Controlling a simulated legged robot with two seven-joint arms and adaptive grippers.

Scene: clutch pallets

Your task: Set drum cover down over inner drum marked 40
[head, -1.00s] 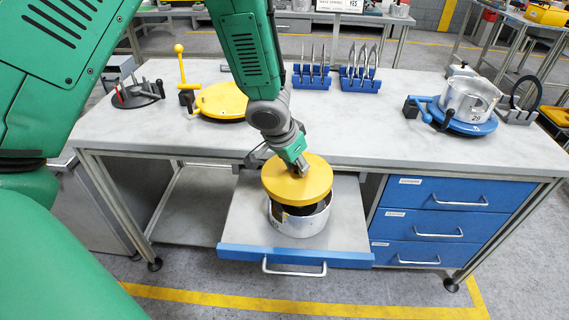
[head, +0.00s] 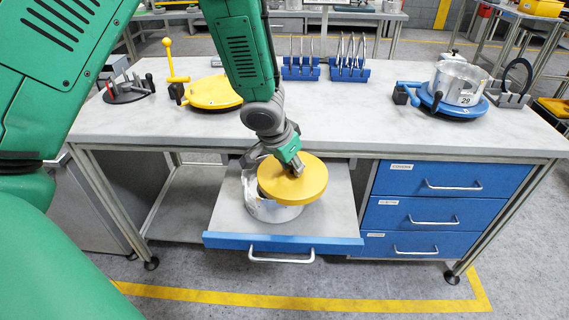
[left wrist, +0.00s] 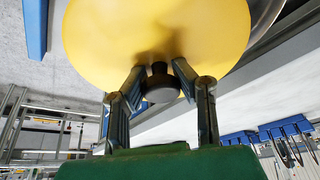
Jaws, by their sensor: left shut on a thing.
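The drum cover is a thick yellow disc (head: 290,188). My left gripper (head: 296,169) is shut on the dark knob at its centre, and the left wrist view shows the fingers (left wrist: 158,78) on either side of that knob, with the yellow face (left wrist: 155,30) beyond. A silver drum (head: 272,212) stands below on the pulled-out tray (head: 228,222). The cover overlaps the drum's right part and sits off-centre to the right. The drum's left side shows; its opening is mostly hidden and I cannot read its number. I cannot tell whether cover and drum touch. My right gripper is out of view.
A drum marked 29 (head: 458,84) stands on a blue turntable (head: 448,108) at the right. A yellow round plate (head: 214,93), blue racks (head: 349,72) and a dark round stand (head: 128,92) are on the bench (head: 350,115). Blue drawers (head: 448,179) are right of the tray.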

